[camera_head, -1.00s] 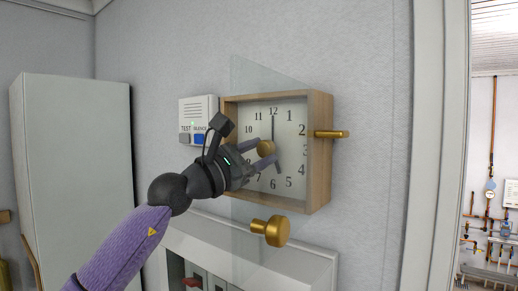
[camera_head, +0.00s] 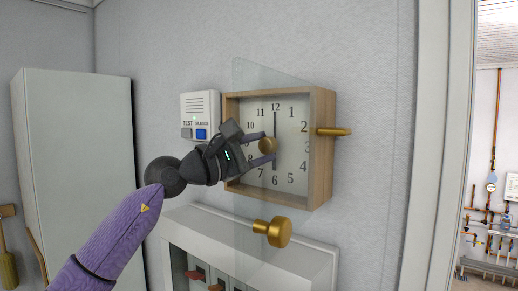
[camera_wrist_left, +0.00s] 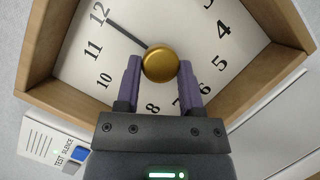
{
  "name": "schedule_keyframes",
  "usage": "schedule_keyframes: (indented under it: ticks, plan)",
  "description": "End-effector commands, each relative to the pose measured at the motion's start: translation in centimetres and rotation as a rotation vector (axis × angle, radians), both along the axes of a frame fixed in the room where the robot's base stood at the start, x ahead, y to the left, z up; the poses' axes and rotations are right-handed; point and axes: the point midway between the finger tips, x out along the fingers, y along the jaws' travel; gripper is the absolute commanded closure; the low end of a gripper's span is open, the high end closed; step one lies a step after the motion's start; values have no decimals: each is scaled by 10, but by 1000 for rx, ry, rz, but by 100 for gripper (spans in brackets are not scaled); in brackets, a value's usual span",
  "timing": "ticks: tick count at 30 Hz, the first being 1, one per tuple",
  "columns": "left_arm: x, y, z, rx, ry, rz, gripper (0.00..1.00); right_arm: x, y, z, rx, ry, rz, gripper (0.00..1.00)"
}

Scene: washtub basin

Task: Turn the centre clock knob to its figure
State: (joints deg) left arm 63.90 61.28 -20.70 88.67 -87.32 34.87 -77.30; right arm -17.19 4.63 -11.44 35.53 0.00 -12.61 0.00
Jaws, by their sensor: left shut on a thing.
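The square wooden clock (camera_head: 321,150) hangs on the wall, with a brass centre knob (camera_head: 267,146) on its white face. My left gripper (camera_head: 265,148) is shut on the centre knob. In the left wrist view, its purple fingers (camera_wrist_left: 160,75) stand on either side of the round knob (camera_wrist_left: 161,64). In the head view, a long dark hand points at 12 and a shorter hand points down close to 6. In the wrist view, the long hand (camera_wrist_left: 127,34) shows, and the short hand is hidden. My right gripper is not in view.
A brass peg (camera_head: 334,132) sticks out of the clock's right side. A larger brass knob (camera_head: 273,231) juts out below it. A clear pane (camera_head: 252,222) stands by the clock's left side. An alarm box (camera_head: 200,113) with two buttons is close to my left wrist.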

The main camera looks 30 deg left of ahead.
Motion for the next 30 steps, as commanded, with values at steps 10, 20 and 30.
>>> schedule_keyframes:
  ticks: [10,20,30]
  plan:
    - [0,0,-1,0,1,-1,19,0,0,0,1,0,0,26]
    - [-8,4,-6,0,-1,2,16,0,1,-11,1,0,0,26]
    - [-78,36,-25,1,2,4,16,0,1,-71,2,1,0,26]
